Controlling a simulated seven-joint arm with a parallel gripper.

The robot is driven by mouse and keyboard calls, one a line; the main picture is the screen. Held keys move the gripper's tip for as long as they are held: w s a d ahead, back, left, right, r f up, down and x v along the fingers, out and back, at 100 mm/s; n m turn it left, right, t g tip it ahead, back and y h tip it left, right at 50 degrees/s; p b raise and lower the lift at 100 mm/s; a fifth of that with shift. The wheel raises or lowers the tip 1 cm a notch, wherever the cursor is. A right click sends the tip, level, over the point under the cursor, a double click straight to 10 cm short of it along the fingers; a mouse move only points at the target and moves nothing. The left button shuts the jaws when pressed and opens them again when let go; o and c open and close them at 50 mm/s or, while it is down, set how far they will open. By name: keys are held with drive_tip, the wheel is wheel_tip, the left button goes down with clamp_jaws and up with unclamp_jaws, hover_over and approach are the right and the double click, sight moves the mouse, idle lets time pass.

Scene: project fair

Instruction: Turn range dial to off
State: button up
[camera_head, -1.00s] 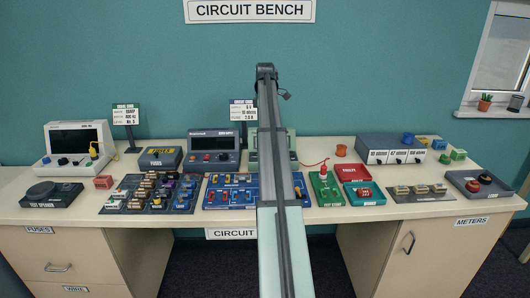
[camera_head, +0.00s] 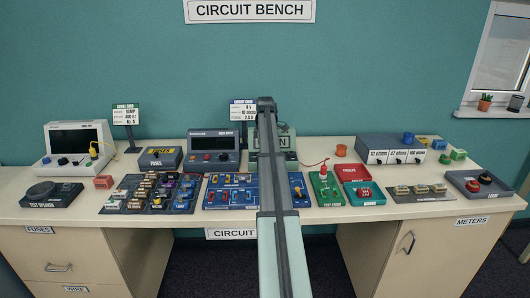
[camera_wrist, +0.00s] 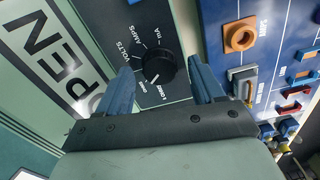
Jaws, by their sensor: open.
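The range dial (camera_wrist: 158,67) is a round black knob on a dark panel in the wrist view. VOLTS, AMPS and mA are printed around it, with small labels below that I cannot read surely. A pale mark on the knob points toward the lower labels. My gripper (camera_wrist: 161,64) is open, with one blue finger on each side of the dial; I cannot tell whether either touches it. The pale green meter (camera_head: 287,137) stands at the back of the bench, partly hidden by my arm. Its display (camera_wrist: 45,45) reads OPEN in part. The dial is hidden in the head view.
A blue circuit board (camera_head: 230,190) lies in front of the meter and also shows at right in the wrist view. A grey power unit (camera_head: 213,152) stands left of the meter.

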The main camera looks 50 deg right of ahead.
drive_tip(key=shift+f, duration=0.25)
drive_tip(key=shift+c, duration=0.4)
drive_tip(key=c, duration=1)
drive_tip(key=shift+m, duration=3.4)
